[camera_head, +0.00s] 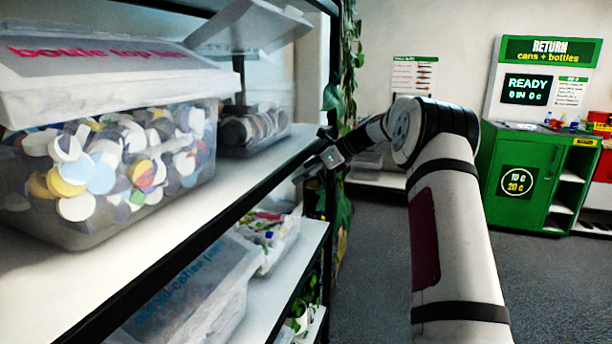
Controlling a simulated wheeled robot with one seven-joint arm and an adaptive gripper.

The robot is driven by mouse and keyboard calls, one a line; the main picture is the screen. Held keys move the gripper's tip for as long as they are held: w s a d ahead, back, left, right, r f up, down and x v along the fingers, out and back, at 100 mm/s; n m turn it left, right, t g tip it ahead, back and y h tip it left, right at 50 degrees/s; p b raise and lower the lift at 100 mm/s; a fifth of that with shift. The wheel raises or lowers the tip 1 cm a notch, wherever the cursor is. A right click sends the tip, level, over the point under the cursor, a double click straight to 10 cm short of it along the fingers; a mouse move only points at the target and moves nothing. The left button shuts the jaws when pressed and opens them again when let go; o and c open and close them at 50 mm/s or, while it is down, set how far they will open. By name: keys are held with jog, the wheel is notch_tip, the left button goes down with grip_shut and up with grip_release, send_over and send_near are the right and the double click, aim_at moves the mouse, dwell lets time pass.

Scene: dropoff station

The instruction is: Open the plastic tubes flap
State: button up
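No label that reads plastic tubes is legible, so I cannot tell which flap is the plastic tubes flap. On the upper shelf, a clear bin farther back (255,128) holds round dark and pale pieces, and its whitish lid (250,26) is tilted up. A lower-shelf bin (268,240) holds colourful items; its label is not visible. My gripper (308,170) is at the far end of the shelf, close to the upper shelf's edge and right of the farther upper bin. It is small and partly obscured, so its finger opening is unclear. I see nothing held in it.
A large bottle-top bin (110,175) with a closed white lid (90,75) stands near on the upper shelf (130,245). A blue-lettered bin (190,290) is below. Leafy plants hang by the black post. A green return machine (520,170) stands right; grey floor lies between.

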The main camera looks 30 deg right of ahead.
jog(key=shift+o, duration=1.2)
jog(key=shift+a+r, duration=0.1)
jog(key=v, duration=1.2)
jog(key=shift+c, duration=0.6)
